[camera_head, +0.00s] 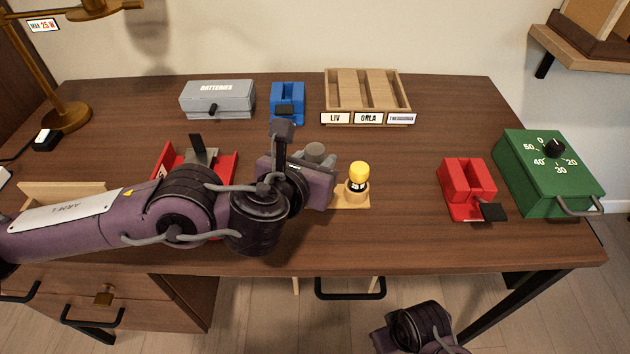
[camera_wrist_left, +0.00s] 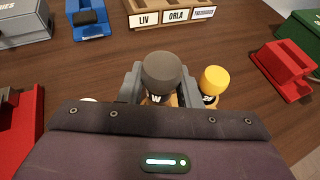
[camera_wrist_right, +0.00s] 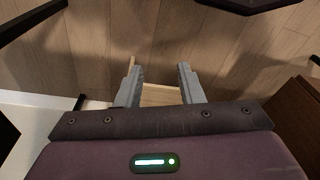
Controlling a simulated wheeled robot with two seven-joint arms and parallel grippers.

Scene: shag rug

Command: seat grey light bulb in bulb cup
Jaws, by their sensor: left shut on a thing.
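The grey light bulb (camera_head: 319,151) is between the fingers of my left gripper (camera_head: 322,165), which is shut on it. In the left wrist view the bulb's round grey head (camera_wrist_left: 161,70) faces the camera, with a finger on either side. A yellow bulb (camera_head: 358,172) stands upright just right of it on a light wooden base (camera_head: 358,203). The gripper hides the left part of this base and any cup under the grey bulb, so I cannot tell whether the bulb touches a cup. My right gripper (camera_wrist_right: 160,85) is open and empty, below the desk's front edge.
A grey batteries box (camera_head: 217,99), a blue holder (camera_head: 287,102) and a labelled wooden tray (camera_head: 367,92) stand at the back. A red holder (camera_head: 466,184) and a green dial box (camera_head: 547,170) are right. A red tray (camera_head: 228,165) is partly behind my left arm.

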